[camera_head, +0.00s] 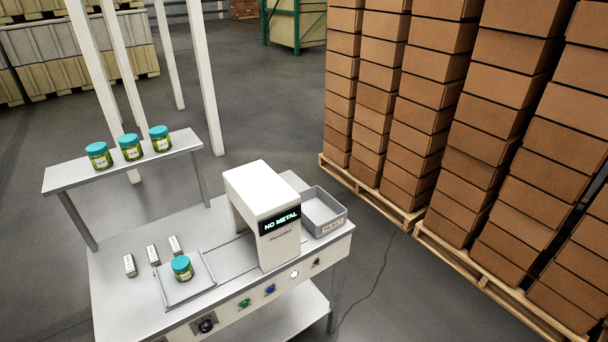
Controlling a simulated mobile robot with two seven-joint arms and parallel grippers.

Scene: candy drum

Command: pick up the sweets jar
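A sweets jar (182,268) with a teal lid and green contents stands upright in the shallow framed tray (204,290) on the white machine table. Three similar jars stand in a row on the raised shelf (66,178) behind: a left one (99,156), a middle one (131,147) and a right one (160,139). Neither of my grippers shows in the head view, and nothing is touching any jar.
A white metal detector (264,205) reading "NO METAL" stands right of the tray, with a grey reject bin (323,213) beyond it. Buttons (270,289) line the table front. Stacked cartons (456,150) fill the right.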

